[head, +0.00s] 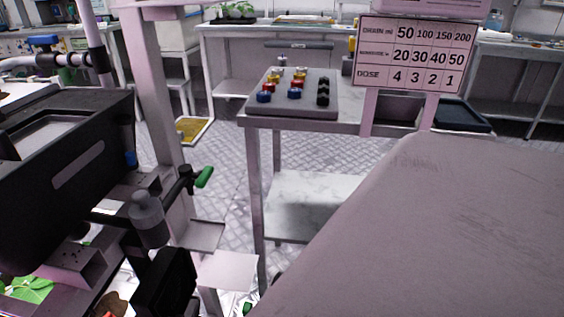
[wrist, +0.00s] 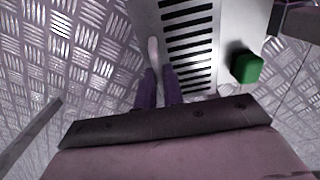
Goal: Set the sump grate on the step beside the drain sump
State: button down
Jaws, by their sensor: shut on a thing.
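In the wrist view a pale grey plate with a row of black slots, the sump grate (wrist: 190,45), extends from the top edge down to my gripper. My gripper (wrist: 157,75) has its two dark fingers close together, shut at a pale rounded grip at the grate's left side. Patterned metal floor shows left of the grate. The head view does not show my gripper or the grate; my pale arm covers its lower right. I cannot make out the step or the drain sump with certainty in either view.
A green block (wrist: 245,67) lies close right of the slots. In the head view a bench (head: 350,119) holds a tray of coloured knobs (head: 290,108) beside a dose sign (head: 415,55). A green-handled valve (head: 205,177) stands left. A yellow-bottomed tray (head: 207,130) lies on open floor.

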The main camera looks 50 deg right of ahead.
notch_tip(320, 180, down, 2)
jog(key=shift+f+b, duration=0.25)
jog(key=shift+b, duration=0.45)
jog(key=shift+r, duration=0.15)
jog(key=c, duration=1.5)
grip_release()
notch_tip(320, 180, up, 12)
jog(key=p, duration=0.3)
jog(key=shift+p, duration=0.35)
